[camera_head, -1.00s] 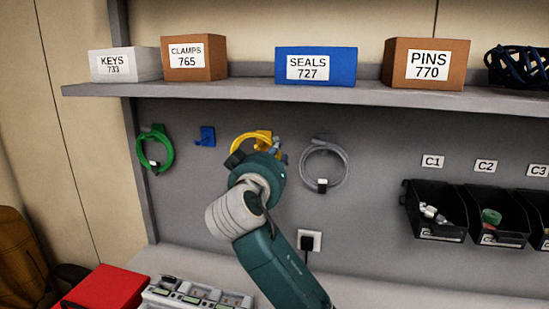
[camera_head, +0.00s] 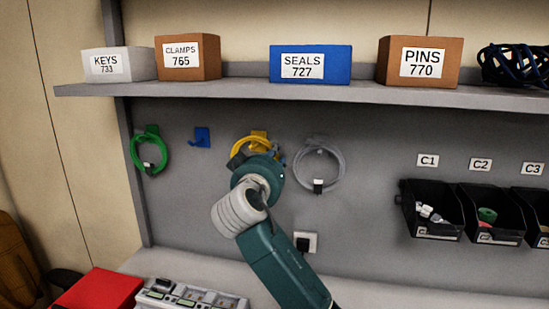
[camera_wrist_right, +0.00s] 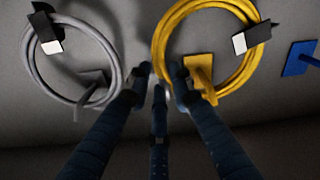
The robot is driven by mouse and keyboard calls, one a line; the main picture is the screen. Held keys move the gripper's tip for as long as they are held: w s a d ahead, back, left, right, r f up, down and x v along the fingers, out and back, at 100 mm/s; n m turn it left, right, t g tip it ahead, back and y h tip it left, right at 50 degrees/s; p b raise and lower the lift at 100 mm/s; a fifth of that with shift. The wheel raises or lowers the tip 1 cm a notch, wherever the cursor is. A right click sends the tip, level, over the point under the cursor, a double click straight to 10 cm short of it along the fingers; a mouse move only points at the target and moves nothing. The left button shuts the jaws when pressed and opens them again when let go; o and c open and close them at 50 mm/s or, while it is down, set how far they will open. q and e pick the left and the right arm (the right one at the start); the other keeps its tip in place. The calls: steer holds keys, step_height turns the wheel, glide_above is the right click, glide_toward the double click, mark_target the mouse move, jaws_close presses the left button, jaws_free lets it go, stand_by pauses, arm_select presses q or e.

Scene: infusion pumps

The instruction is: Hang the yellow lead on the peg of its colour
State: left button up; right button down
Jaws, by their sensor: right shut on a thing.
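The yellow lead (camera_head: 238,145) is a coil on the grey back panel, in front of the yellow peg (camera_head: 259,134). In the right wrist view, the coil (camera_wrist_right: 166,28) passes across the yellow peg (camera_wrist_right: 199,66), whose hook stands at the coil's edge. I cannot tell whether the coil rests on the hook. My right gripper (camera_head: 258,158) hides the coil's lower part in the head view. In the wrist view its fingers (camera_wrist_right: 160,78) are shut on the coil's edge, beside the peg. My left gripper is out of view.
A grey lead (camera_head: 341,168) hangs close on the right, and a green lead (camera_head: 134,152) at the left. The blue peg (camera_head: 200,137) between green and yellow is bare. A shelf (camera_head: 250,92) with boxes runs above. Black bins (camera_head: 430,236) stand at the right.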

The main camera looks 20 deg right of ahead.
stand_by(0.3)
steer(key=c, duration=1.5)
jaws_free()
steer(key=shift+o, duration=0.2)
steer(key=shift+f, duration=0.1)
steer(key=shift+s+a, duration=0.1)
steer(key=v, duration=1.1)
steer(key=shift+s+a, duration=0.2)
steer(key=shift+s, duration=0.15)
